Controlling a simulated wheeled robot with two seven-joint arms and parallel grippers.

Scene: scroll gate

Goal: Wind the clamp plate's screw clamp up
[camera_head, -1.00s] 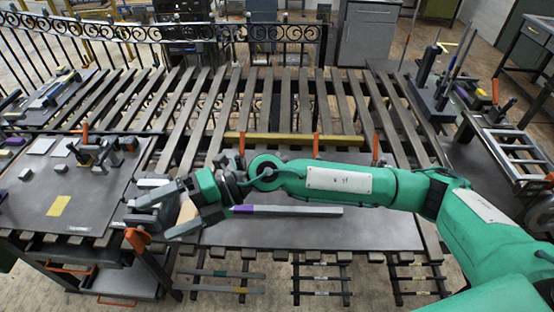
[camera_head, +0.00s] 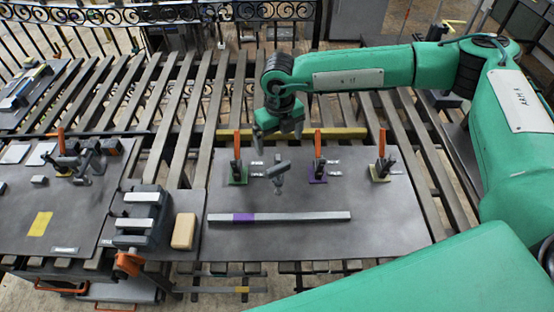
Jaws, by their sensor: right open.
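The clamp plate (camera_head: 385,225) is a dark grey board in the middle front. A grey upright piece with a crosswise handle (camera_head: 279,172), which looks like the screw clamp, stands on it behind a bar. My right gripper (camera_head: 278,133) hangs fingers down above the plate's back edge, behind and above this piece and apart from it. Its fingers are spread and nothing shows between them. The grey bar (camera_head: 300,216) with a purple band lies flat across the plate. My left gripper is not in view.
Toggle clamps with orange levers stand on green (camera_head: 238,172), purple (camera_head: 318,170) and yellow (camera_head: 381,168) bases along the plate's back. At left are a grey vise (camera_head: 140,215) with an orange handle, a tan block (camera_head: 184,231) and another plate (camera_head: 60,215) with clamps.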

